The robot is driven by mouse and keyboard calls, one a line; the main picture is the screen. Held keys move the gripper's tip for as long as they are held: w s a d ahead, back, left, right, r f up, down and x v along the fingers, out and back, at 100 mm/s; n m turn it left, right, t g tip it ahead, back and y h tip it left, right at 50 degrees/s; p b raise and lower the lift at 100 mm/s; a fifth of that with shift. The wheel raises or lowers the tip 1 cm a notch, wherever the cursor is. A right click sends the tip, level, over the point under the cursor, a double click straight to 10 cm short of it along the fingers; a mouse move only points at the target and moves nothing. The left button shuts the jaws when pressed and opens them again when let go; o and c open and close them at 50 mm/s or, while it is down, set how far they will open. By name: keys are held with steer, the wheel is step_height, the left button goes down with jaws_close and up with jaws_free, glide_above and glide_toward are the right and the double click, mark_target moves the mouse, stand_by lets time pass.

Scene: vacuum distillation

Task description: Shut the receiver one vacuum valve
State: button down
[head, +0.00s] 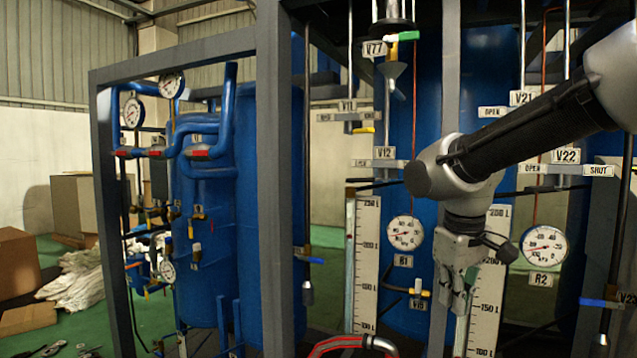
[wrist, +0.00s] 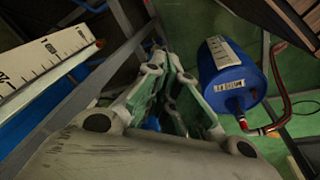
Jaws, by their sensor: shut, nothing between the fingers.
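Receiver one stands behind the gauge marked R1 (head: 403,262). Above it are the V12 label (head: 384,153) with an OPEN plate (head: 362,163) to its left, and the V11 label (head: 347,106) higher up. The frames do not say which of these is the vacuum valve. A dark bar (head: 375,186) runs just below the V12 plates. My gripper (head: 456,306) points down in front of the rack, right of the R1 gauge and below the V12 plates. It is shut and empty, and the wrist view shows its green-padded fingers (wrist: 170,72) together.
The R2 gauge (head: 543,244) and the V22 label (head: 566,155), with a SHUT plate, are at right. Level scales (head: 367,265) stand beside my gripper. A grey frame post (head: 278,180) divides the view. A blue drum (wrist: 228,75) shows in the wrist view.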

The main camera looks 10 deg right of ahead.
steer(key=w+a+r+n+h, duration=0.1)
steer(key=w+a+n+h, duration=0.2)
steer(key=w, duration=0.6)
steer(key=w+a+r+t+h, duration=0.1)
steer(key=w+a+h, duration=0.2)
steer(key=w+a, duration=0.35)
steer(key=w+a+r+n+h, duration=0.1)
steer(key=w+a+n+h, duration=0.1)
steer(key=w, duration=0.9)
steer(key=w+a+r+t+h, duration=0.4)
steer(key=w+a+r, duration=0.2)
steer(key=w+a, duration=0.2)
steer(key=w+a+r+m+t+h, duration=0.2)
steer(key=a+r+h, duration=0.1)
steer(key=r, duration=0.5)
steer(key=x, duration=1)
steer(key=shift+s+d+f, duration=0.1)
steer(key=shift+s+f, duration=0.05)
steer(key=shift+s, duration=0.9)
steer(key=shift+s+f, duration=0.1)
steer(key=shift+s, duration=0.95)
